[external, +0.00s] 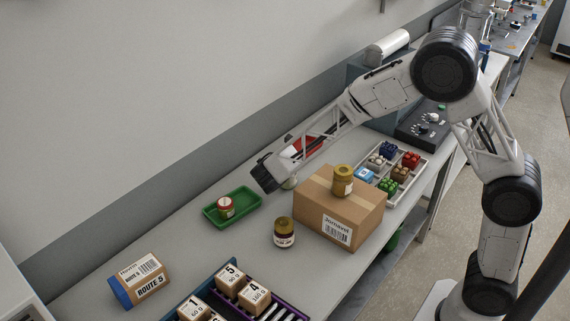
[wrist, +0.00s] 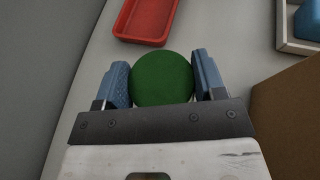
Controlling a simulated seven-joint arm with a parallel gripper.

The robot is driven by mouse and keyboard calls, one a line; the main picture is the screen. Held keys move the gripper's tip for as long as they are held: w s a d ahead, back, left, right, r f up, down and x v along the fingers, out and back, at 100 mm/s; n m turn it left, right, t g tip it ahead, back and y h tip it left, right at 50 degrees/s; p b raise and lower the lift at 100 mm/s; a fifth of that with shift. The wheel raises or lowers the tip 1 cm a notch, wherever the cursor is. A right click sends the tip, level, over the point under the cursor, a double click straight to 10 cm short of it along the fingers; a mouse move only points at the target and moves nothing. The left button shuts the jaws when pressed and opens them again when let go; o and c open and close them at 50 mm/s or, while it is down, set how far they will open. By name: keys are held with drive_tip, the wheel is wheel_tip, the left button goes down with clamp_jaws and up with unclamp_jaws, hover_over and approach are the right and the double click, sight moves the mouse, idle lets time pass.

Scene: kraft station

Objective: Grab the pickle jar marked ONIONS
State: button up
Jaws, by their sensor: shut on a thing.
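A jar with a round green lid (wrist: 162,78) stands between the two blue fingers of my gripper (wrist: 163,84) in the wrist view. My gripper is shut on it, one finger on each side of the lid. In the external view a small part of a jar (external: 290,183) shows beside my wrist, left of the cardboard box; my arm hides the rest. Its label cannot be read in either view. Other jars are a red-lidded one (external: 226,207), a gold-lidded one (external: 343,181) and a dark one with a gold lid (external: 284,233).
The red-lidded jar is in a green tray (external: 210,215). The gold-lidded jar stands on a cardboard box (external: 318,209), close right of my gripper. A red tray (wrist: 145,20) lies beyond the held jar. A parts tray (external: 424,168) and labelled boxes (external: 147,280) flank the bench.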

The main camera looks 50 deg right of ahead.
drive_tip(key=shift+r, duration=0.1)
drive_tip(key=shift+r, duration=4.95)
drive_tip(key=shift+d, duration=0.1)
